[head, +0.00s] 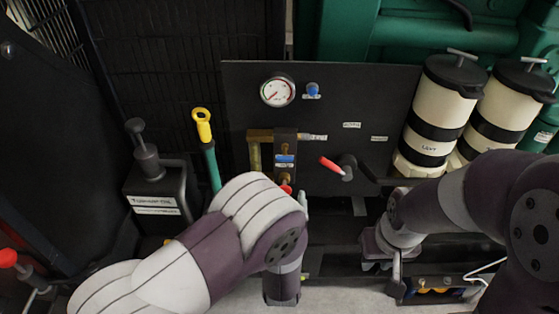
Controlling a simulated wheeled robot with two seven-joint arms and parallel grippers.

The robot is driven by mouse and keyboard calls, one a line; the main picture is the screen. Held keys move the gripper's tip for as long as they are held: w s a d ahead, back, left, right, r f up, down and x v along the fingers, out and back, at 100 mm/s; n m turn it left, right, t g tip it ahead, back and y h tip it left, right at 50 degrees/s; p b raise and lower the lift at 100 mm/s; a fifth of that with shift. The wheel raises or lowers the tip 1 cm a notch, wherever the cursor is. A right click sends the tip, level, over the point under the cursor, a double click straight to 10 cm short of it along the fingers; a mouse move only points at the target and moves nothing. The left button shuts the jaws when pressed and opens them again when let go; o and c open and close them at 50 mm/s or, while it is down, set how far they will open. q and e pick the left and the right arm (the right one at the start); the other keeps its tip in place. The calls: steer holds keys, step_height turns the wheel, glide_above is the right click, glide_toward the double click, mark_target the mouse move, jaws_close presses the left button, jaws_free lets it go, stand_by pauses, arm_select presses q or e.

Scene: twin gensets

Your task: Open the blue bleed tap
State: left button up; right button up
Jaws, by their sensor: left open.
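A small blue tap handle (285,158) sits on the dark block of the brass pipework, with a label under it. A second blue knob (313,88) sits on the dark panel beside the gauge, also with a label; I cannot tell from the labels which is the bleed tap. My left gripper (303,200) is mostly hidden behind my own forearm; only a pale tip shows, below and right of the brass pipework, apart from both blue parts. My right gripper (378,245) is low, right of centre, pointing down; its fingers are not clear. Nothing shows held in either.
A pressure gauge (277,91) and a red-handled lever (336,167) are on the dark panel (360,95). Two cream filter canisters (436,115) stand at the right. A yellow-topped dipstick (203,125) and a black reservoir (155,190) stand at the left.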

mark_target(285, 155)
arm_select(q)
steer(key=w, duration=1.2)
steer(key=c, duration=0.9)
